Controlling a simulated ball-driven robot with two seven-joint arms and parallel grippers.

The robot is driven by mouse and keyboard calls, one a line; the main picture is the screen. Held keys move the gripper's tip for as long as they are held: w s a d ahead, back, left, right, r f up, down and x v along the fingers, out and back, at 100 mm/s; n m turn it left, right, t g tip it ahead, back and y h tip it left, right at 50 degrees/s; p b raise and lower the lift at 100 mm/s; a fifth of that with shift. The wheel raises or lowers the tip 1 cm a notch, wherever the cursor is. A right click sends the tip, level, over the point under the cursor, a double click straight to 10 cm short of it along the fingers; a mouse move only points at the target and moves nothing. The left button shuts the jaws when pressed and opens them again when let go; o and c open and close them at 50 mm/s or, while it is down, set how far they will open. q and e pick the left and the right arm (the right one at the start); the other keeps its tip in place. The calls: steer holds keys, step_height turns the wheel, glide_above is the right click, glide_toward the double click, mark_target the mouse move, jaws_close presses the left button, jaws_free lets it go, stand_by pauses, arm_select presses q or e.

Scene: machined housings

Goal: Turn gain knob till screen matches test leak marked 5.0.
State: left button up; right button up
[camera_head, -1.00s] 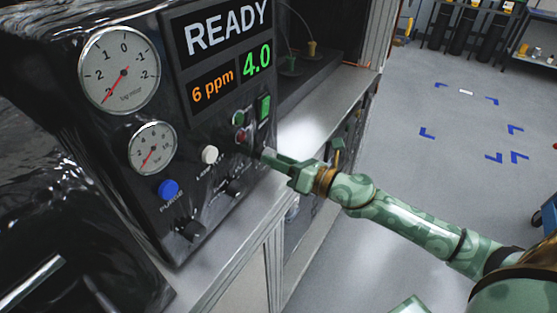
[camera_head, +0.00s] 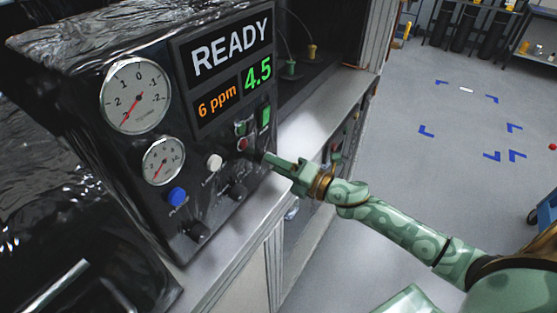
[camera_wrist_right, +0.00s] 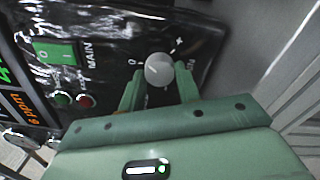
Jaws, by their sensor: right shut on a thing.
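The black panel's screen (camera_head: 232,65) shows READY, 6 ppm in orange and 4.5 in green. My right gripper (camera_head: 268,157) reaches the panel's right edge from the right. The knob is hidden behind the gripper in the head view. No test leak marked 5.0 can be read in these frames. My left gripper is not in view.
Beside the screen are two dial gauges (camera_head: 135,96), a blue button (camera_head: 177,196), a white button (camera_head: 214,162), dark knobs (camera_head: 196,231) and a green switch (camera_head: 265,116). Small yellow (camera_head: 312,51) and green (camera_head: 290,68) fittings stand behind. Floor to the right is mostly clear.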

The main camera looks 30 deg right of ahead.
steer(key=m+p, duration=0.2)
steer(key=m, duration=0.2)
steer(key=shift+r+p, duration=0.2)
steer(key=shift+p, duration=0.15)
steer(key=shift+f+m+p, duration=0.1)
steer(key=shift+m+p, duration=0.7)
steer(key=shift+m, duration=0.8)
steer(key=o, duration=1)
steer(key=b+v, duration=0.1)
steer(key=v, duration=1.5)
steer(key=shift+s+f, duration=0.1)
steer(key=shift+s, duration=0.1)
